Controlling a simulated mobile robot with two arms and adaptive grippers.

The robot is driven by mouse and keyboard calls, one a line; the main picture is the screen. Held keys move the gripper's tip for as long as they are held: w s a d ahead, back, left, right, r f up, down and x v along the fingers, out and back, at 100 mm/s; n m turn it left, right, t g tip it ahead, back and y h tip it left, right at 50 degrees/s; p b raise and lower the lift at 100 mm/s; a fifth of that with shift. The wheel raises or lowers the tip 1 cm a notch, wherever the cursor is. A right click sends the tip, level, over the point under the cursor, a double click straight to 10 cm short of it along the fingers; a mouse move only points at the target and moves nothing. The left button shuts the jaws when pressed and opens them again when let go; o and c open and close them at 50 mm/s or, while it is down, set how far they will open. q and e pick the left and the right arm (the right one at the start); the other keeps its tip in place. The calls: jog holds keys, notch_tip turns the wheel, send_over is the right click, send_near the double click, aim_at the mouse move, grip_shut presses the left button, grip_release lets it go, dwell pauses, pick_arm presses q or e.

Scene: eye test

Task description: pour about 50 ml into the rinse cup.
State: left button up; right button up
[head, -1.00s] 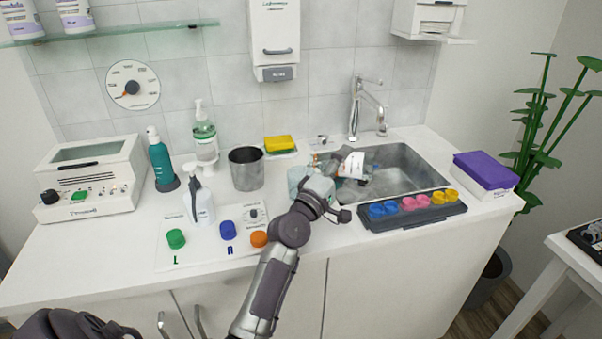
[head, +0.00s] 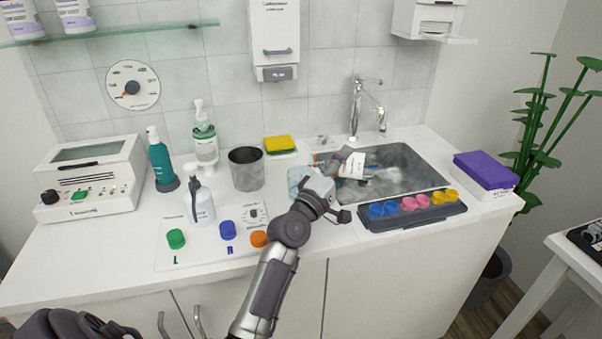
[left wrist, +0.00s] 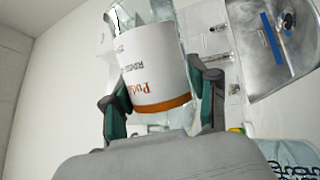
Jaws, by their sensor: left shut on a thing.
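My left gripper (head: 327,178) is shut on a clear bottle with a white label (head: 352,164), at the front left of the sink. In the left wrist view the bottle's label (left wrist: 155,65) has an orange band and sits between the two fingers (left wrist: 163,100). The bottle is tilted. A pale blue translucent cup (head: 297,176), likely the rinse cup, stands just left of the gripper, partly hidden by it. It shows with lettering in the left wrist view (left wrist: 290,157). I cannot make out liquid in the cup or a stream. My right gripper is not in view.
The steel sink (head: 428,176) with its tap (head: 356,110) lies behind and right. A dark tray (head: 415,215) of coloured cups is in front of it. A metal beaker (head: 246,172) and a spray bottle (head: 199,205) stand to the left. A yellow sponge (head: 279,144) lies behind.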

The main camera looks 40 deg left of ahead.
pick_arm(q)
jog(key=m, duration=0.1)
jog(key=m+g+p, duration=0.1)
jog(key=m+h+p, duration=0.1)
jog(key=shift+w+d+f+m+g, duration=0.15)
jog(key=shift+d+f+m+g, duration=0.15)
jog(key=shift+d+m, duration=0.1)
jog(key=shift+f+m, duration=0.3)
jog(key=shift+m, duration=0.1)
jog(key=shift+f+g, duration=0.25)
jog(key=shift+g, duration=0.05)
jog(key=shift+f+m+g+p, duration=0.3)
jog(key=shift+f+m+p, duration=0.1)
jog(key=shift+m+p, duration=0.25)
jog(key=shift+a+f, duration=0.1)
jog(key=shift+f, duration=0.1)
jog(key=shift+r, duration=0.1)
